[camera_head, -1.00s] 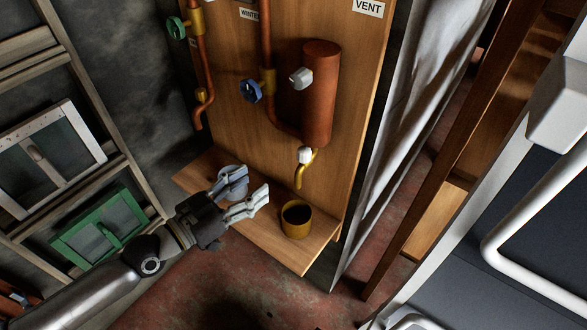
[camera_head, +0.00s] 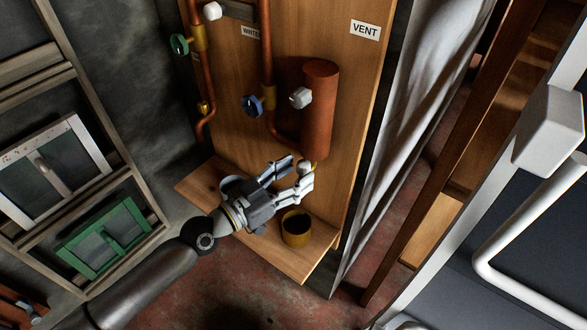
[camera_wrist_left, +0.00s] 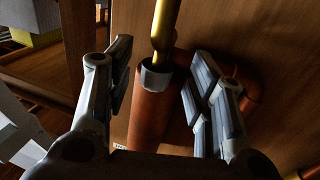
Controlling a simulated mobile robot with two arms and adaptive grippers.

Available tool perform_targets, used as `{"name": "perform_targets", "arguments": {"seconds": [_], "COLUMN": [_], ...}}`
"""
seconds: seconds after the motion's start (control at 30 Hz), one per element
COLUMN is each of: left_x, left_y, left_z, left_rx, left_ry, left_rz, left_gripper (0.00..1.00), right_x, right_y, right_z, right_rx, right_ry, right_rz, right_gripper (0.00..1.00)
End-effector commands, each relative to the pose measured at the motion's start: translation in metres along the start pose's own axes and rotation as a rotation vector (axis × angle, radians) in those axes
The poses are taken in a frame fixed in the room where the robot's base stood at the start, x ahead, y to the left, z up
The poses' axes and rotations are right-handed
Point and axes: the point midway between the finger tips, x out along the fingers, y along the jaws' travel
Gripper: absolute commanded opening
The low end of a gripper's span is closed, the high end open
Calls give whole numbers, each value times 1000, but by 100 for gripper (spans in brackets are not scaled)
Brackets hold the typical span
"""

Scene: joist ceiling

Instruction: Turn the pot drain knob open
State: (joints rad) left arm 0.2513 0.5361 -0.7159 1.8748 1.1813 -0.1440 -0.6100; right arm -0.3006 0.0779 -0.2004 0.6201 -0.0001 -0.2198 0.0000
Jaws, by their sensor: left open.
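The pot is an upright copper cylinder (camera_head: 320,108) on the wooden board, also in the left wrist view (camera_wrist_left: 150,115). Its drain has a pale grey-white knob (camera_wrist_left: 155,77) and a yellow spout (camera_wrist_left: 165,25). In the head view the knob (camera_head: 304,167) is partly hidden by my fingers. My left gripper (camera_head: 299,174) is open at the pot's lower end. In the wrist view its fingers stand on either side of the knob, with a gap visible on both sides. I cannot tell whether either finger touches it. My right gripper is not in view.
A yellow cup (camera_head: 297,229) stands on the wooden shelf (camera_head: 292,263) below the gripper. A blue valve wheel (camera_head: 253,105), a green one (camera_head: 180,44) and another white knob (camera_head: 300,97) are higher up. A pale curtain (camera_head: 413,95) hangs at right.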

Motion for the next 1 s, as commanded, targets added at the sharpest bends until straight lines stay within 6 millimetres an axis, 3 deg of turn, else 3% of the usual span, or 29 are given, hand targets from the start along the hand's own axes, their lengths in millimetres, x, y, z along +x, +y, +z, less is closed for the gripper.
{"name": "perform_targets", "arguments": {"seconds": [0.37, 0.7, 1.0], "left_x": [6, 6, 6], "left_y": [0, 0, 0], "left_z": [0, 0, -3], "left_rx": [0, 0, -1], "left_ry": [0, 0, -1], "left_rz": [0, -1, -22], "left_gripper": [49, 6, 4], "right_x": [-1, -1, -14], "right_y": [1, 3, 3], "right_z": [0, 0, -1], "right_rx": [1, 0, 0], "right_ry": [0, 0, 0], "right_rz": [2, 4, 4], "right_gripper": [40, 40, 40]}}
